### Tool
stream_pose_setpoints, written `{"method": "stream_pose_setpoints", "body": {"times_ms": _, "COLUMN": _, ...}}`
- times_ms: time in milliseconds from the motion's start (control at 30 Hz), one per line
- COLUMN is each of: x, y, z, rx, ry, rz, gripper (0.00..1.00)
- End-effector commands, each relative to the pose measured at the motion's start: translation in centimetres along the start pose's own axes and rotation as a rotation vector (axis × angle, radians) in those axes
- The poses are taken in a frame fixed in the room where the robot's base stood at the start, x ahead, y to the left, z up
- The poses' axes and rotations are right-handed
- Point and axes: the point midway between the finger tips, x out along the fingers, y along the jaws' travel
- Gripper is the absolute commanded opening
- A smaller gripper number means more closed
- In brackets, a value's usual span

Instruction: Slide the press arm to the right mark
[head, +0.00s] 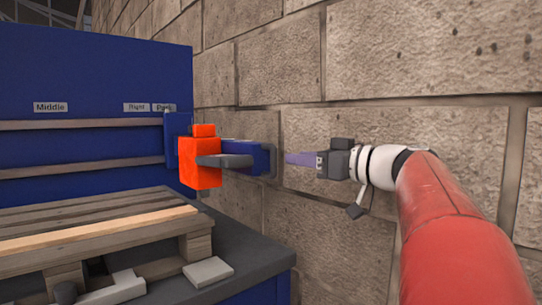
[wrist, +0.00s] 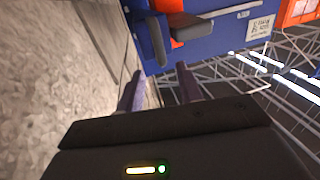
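The press arm (head: 200,165) is an orange block on a blue bracket, with a grey curved handle (head: 225,160) on its near side. It stands at the right end of the blue gantry, right of the Right mark (head: 136,107) and close to a partly hidden label beside it. My gripper (head: 288,158) is to the right of the press arm, apart from it, with its fingers pointing left towards it. In the wrist view my gripper (wrist: 160,70) has its fingers spread and empty, with grey handle parts (wrist: 158,40) beyond the fingertips.
A stone wall (head: 310,220) runs close behind my gripper. A wooden pallet (head: 100,225) lies on the dark table (head: 240,250) below the press arm, with light grey blocks (head: 208,271) near its corner. The Middle label (head: 50,107) is farther left on the gantry.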

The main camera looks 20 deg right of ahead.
Motion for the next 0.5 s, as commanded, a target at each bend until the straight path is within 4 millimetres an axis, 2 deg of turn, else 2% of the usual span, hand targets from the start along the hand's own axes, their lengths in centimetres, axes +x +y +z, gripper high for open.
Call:
{"method": "stream_pose_setpoints", "body": {"times_ms": 100, "x": 2.2, "y": -0.1, "z": -0.1, "rx": 0.003, "ry": -0.003, "rz": -0.005, "gripper": 0.36}}
{"method": "stream_pose_setpoints", "body": {"times_ms": 300, "x": 5.1, "y": -0.1, "z": -0.1, "rx": 0.003, "ry": -0.003, "rz": -0.003, "gripper": 0.36}}
{"method": "stream_pose_setpoints", "body": {"times_ms": 500, "x": 6.4, "y": -0.1, "z": 0.1, "rx": 0.003, "ry": -0.003, "rz": -0.001, "gripper": 0.36}}
